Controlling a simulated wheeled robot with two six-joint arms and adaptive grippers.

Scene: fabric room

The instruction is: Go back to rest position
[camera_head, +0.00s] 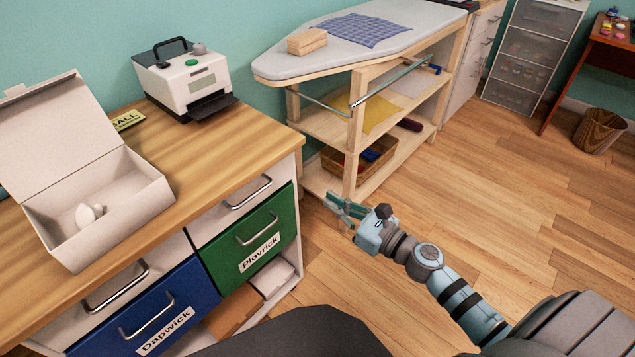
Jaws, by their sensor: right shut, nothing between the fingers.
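My right gripper (338,206) is shut and empty. It hangs over the wooden floor in front of the ironing unit, to the right of the drawer cabinet, and seems to touch nothing. My right arm reaches in from the lower right, stretched out towards the picture's middle. My left gripper is not in view.
The wooden-topped cabinet (228,143) at left has a green drawer (245,240) and a blue drawer (150,318). An open white box (110,220) and a label printer (187,80) stand on it. The ironing unit (355,130) stands behind my gripper. The floor (500,200) at right is clear.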

